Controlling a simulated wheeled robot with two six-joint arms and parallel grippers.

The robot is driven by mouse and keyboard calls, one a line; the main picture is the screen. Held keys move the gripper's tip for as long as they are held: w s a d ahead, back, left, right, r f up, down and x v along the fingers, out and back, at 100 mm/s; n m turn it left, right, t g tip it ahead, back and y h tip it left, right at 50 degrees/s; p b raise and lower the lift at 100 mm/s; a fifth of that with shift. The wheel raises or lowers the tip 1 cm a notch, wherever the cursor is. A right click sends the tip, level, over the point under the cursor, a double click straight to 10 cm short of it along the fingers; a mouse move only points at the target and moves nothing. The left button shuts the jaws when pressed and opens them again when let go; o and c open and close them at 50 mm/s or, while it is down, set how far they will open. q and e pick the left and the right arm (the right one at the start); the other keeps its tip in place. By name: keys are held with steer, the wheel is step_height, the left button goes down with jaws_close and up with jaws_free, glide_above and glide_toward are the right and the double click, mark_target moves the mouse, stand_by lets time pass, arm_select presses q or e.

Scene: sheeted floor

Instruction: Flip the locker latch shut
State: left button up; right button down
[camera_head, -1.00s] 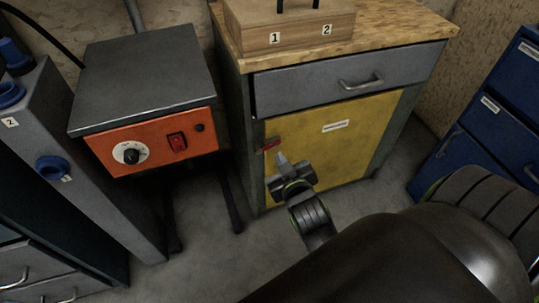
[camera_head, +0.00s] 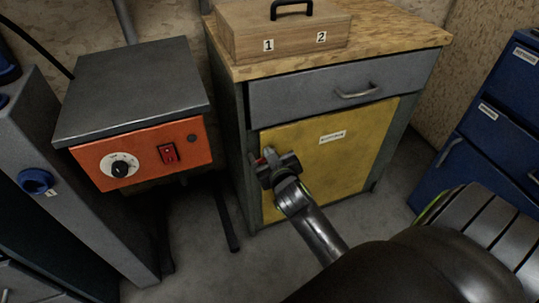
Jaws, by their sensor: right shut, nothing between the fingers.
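The locker is a grey cabinet with a yellow door (camera_head: 345,160) that looks closed and carries a white label. The latch's exact angle is hidden. My left gripper is not in view.
A wooden box (camera_head: 290,35) with a black handle stands on the cabinet's wooden top (camera_head: 400,30). A grey drawer (camera_head: 320,92) sits above the door. An orange control box (camera_head: 140,158) is on the left and blue drawers (camera_head: 490,130) on the right.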

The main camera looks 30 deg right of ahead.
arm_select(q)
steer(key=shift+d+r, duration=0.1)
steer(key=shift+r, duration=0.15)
arm_select(e)
steer(key=shift+d+f, duration=0.15)
steer(key=shift+f, duration=0.4)
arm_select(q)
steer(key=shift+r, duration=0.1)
